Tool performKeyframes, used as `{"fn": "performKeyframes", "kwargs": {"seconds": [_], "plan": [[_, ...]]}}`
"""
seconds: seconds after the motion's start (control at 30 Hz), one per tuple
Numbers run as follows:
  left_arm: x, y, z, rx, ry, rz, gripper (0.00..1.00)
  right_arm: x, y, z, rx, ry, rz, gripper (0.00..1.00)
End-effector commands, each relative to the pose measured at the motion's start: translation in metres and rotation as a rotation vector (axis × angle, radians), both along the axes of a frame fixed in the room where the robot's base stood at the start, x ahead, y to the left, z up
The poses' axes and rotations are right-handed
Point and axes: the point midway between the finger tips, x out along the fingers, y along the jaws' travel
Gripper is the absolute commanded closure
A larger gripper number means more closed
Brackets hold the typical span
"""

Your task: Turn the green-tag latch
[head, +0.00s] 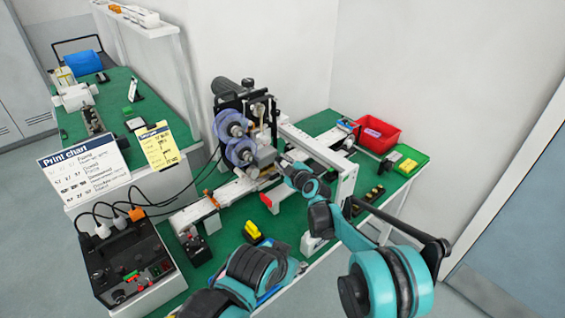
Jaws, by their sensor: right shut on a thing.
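The coding machine (240,128) with two blue-violet reels stands on the green bench. My right arm reaches in from the lower right, and its gripper (279,164) is at the machine's front, just right of the lower reel. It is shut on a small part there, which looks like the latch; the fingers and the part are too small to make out. No green tag can be told apart at that spot. My left gripper is not in view; a teal and black arm link of mine shows at the bottom middle.
A conveyor with a white frame (346,184) runs beside my right arm. A red bin (384,140) and a green tray (416,157) are at the bench's right end. A black control box (115,250) with cables stands at lower left.

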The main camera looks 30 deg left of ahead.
Motion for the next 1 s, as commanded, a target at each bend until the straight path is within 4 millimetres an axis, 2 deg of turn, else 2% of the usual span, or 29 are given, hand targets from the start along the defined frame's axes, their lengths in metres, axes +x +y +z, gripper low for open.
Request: {"fn": "performKeyframes", "kwargs": {"seconds": [0.5, 1.0], "plan": [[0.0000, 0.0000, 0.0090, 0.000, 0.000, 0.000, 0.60, 0.0027, -0.0011, 0.0022, 0.125, 0.303, 0.000, 1.00], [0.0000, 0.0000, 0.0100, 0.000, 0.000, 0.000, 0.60, 0.0029, -0.0012, 0.0016, 0.151, 0.366, 0.000, 1.00]]}}
